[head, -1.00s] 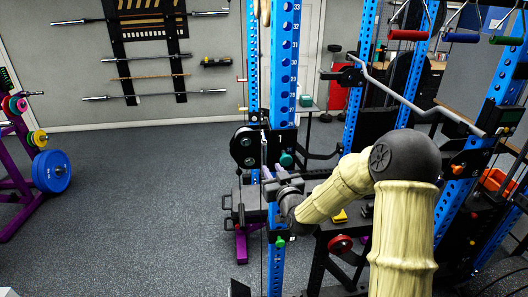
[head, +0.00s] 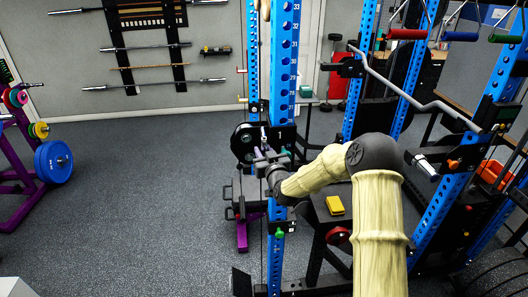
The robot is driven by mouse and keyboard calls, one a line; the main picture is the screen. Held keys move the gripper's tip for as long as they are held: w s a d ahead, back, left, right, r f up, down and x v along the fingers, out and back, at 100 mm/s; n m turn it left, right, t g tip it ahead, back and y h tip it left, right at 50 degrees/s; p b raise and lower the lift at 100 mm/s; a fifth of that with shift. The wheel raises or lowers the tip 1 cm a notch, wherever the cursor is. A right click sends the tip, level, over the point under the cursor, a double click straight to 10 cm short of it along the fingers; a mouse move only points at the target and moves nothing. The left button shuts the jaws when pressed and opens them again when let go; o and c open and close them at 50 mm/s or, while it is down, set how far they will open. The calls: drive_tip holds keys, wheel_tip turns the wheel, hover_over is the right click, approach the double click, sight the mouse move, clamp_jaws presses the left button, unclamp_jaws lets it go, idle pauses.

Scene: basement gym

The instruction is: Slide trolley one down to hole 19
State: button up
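The trolley (head: 282,135) is a black carriage on the front blue upright (head: 284,70), with a round black disc (head: 244,143) on its left side. A small light "1" seems to show on its plate. Hole 19 cannot be made out. My gripper (head: 262,156) is at the trolley's lower front, overlapping it in the picture. Its fingers are small and dark, so I cannot tell whether they touch or grip anything.
A green knob (head: 280,233) is lower on the upright. A yellow block (head: 335,205) rests on a dark surface beneath my arm. A bent bar (head: 415,95) spans the rack at right.

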clamp_jaws()
wheel_tip(320, 180, down, 25)
drive_tip(key=b, duration=2.4)
drive_tip(key=shift+f+b, duration=0.15)
drive_tip(key=shift+b, duration=0.2)
drive_tip(key=shift+o, duration=0.2)
unclamp_jaws()
